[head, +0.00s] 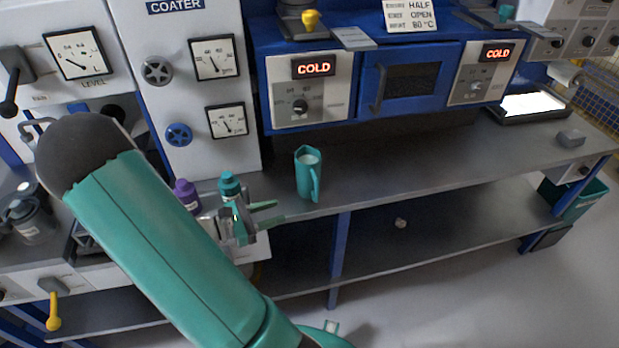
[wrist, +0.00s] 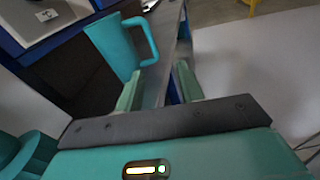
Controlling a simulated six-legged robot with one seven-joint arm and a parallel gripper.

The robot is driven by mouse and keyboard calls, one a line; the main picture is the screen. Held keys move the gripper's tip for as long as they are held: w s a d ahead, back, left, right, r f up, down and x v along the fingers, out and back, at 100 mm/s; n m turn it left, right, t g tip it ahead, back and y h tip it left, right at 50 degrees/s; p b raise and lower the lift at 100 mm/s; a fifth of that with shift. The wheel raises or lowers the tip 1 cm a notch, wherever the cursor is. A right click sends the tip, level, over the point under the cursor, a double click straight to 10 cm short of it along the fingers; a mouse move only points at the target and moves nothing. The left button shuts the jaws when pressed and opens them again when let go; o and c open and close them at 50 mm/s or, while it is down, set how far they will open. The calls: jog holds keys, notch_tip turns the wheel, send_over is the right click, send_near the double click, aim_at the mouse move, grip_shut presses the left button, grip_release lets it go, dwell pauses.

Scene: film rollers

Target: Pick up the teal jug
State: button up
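The teal jug (head: 305,178) stands upright on the grey bench, with pale contents showing at its open top. Its handle is on the right side towards the bench's front edge. My gripper (head: 266,213) is left of the jug in the head view, its fingers pointing towards it with a gap between. In the wrist view the jug (wrist: 113,46) is beyond the fingertips and left of centre, its handle above the space between the fingers. My gripper (wrist: 159,86) is open and empty there.
A teal-capped bottle (head: 229,186) and a purple-capped bottle (head: 186,195) stand left of the jug, close to my arm. The blue oven unit (head: 410,78) is behind it. A lower shelf (head: 440,240) runs beneath.

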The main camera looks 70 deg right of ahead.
aim_at(316, 195)
jog(key=shift+n+h, duration=0.6)
jog(key=x, duration=1)
jog(key=shift+d+f, duration=0.25)
jog(key=shift+f, duration=0.05)
jog(key=x, duration=0.5)
jog(key=shift+d+r, duration=0.1)
jog(key=shift+d, duration=0.15)
grip_shut()
